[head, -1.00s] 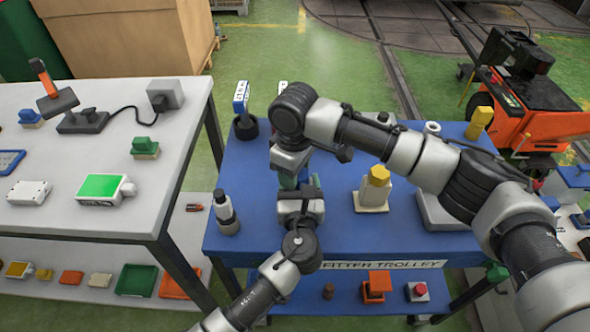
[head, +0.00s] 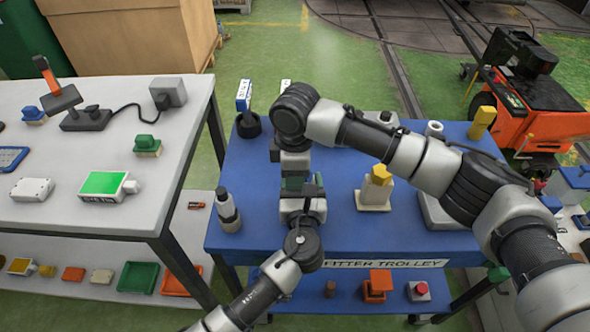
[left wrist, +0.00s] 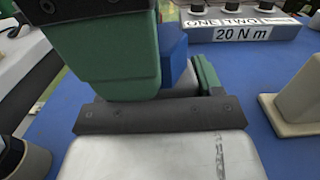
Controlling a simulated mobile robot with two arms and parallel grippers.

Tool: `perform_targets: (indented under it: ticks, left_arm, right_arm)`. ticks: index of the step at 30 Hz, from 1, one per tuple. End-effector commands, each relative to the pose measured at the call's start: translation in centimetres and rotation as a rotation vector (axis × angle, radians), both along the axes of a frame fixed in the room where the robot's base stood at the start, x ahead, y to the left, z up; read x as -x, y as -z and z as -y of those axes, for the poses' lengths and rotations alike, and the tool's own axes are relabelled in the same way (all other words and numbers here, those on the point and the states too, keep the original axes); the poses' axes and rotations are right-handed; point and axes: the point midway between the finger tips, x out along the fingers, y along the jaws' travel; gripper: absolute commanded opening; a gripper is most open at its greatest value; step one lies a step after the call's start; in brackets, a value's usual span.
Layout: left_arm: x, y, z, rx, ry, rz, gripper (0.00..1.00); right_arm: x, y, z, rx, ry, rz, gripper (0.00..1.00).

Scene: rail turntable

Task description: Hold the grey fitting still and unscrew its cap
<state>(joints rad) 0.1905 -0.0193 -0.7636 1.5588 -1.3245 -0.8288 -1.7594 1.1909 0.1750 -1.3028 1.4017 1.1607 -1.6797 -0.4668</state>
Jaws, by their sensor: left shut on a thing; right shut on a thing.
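The grey fitting (left wrist: 180,82) shows as a small strip in the left wrist view, mostly hidden by the grippers. Its blue faceted cap (left wrist: 173,50) stands above it, partly covered. My left gripper (head: 300,186) comes in low from the left and is shut on the fitting; one green finger shows beside it in the left wrist view. My right gripper (head: 293,172) points down from above and is shut on the cap. Its large green finger pad (left wrist: 105,50) blocks much of the left wrist view. I cannot see whether the cap has lifted off the fitting.
The blue trolley top (head: 340,235) carries a beige fitting with a yellow cap (head: 376,190) to the right and a grey bottle-like thing (head: 228,212) to the left. A 20 N m box (left wrist: 240,28) stands behind. A grey table (head: 60,150) is at left.

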Motion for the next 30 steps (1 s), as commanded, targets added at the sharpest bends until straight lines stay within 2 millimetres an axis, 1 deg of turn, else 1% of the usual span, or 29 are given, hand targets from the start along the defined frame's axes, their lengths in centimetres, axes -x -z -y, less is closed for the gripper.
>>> perform_targets:
  ticks: [1,5,7,8,9,15,18,26,27,29,30]
  left_arm:
    - [-0.48,0.16,-0.77,-0.002,-0.015,-0.003,0.23]
    - [-0.49,0.16,-0.77,-0.002,-0.015,-0.002,0.23]
    - [-0.49,0.16,-0.77,-0.002,-0.014,-0.002,0.23]
    - [-0.50,0.16,-0.77,-0.002,-0.014,-0.002,0.23]
    - [-0.50,0.14,-0.78,-0.003,-0.015,-0.002,0.21]
    - [-0.51,-0.01,-0.75,-0.004,-0.015,0.002,0.21]
    - [-0.50,-0.09,-0.73,-0.004,-0.016,0.003,0.21]
    - [-0.50,-0.28,-0.69,-0.003,-0.016,0.007,0.21]
    - [-0.50,-0.31,-0.68,-0.003,-0.016,0.007,0.21]
    - [-0.50,-0.35,-0.67,-0.002,-0.016,0.008,0.21]
    - [-0.50,-0.38,-0.65,-0.001,-0.015,0.009,0.21]
  right_arm:
    - [0.66,0.53,0.13,0.015,-0.018,-0.022,0.04]
    - [0.69,0.54,0.12,0.015,-0.032,-0.022,0.04]
    - [0.76,0.54,0.12,0.015,-0.085,-0.022,0.04]
    - [0.80,0.53,0.13,0.014,-0.120,-0.021,0.04]
    - [0.87,0.55,0.16,0.015,-0.174,-0.022,0.00]
    - [1.13,0.56,0.28,0.016,-0.441,-0.022,0.00]
    - [1.20,0.57,0.32,0.015,-0.515,-0.021,0.00]
    - [1.16,0.58,0.37,0.017,-0.533,-0.022,0.00]
    - [1.15,0.59,0.38,0.017,-0.533,-0.022,0.46]
    - [1.14,0.59,0.40,0.018,-0.532,-0.022,0.56]
    - [1.13,0.59,0.41,0.018,-0.531,-0.022,0.62]
